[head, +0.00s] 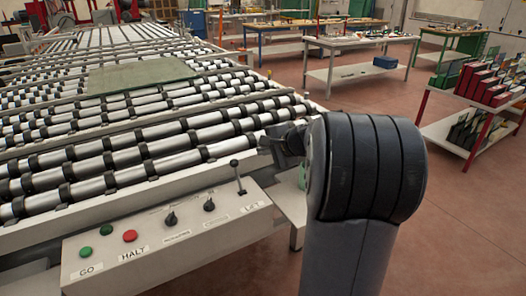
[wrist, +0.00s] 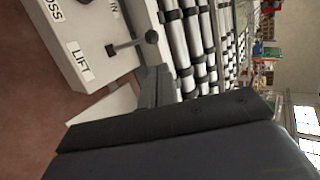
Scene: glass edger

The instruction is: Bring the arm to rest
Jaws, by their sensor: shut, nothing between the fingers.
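My arm stands in the right half of the head view, bent over at a thick dark joint. My gripper (head: 268,146) points left from behind that joint, over the right end of the machine's rollers, and is partly hidden. In the wrist view my gripper (wrist: 155,82) shows as two grey fingers close together with nothing between them. A lever with a black knob (wrist: 151,36), beside the LIFT label, is just beyond the fingertips there. The lever (head: 238,176) also shows in the head view, left of and below my gripper.
The white control panel (head: 190,232) has a green GO button (head: 85,252), a red HALT button (head: 130,236) and two black knobs. A glass sheet (head: 140,75) lies on the roller bed. Workbenches (head: 345,43) and a red rack (head: 470,100) stand beyond open floor.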

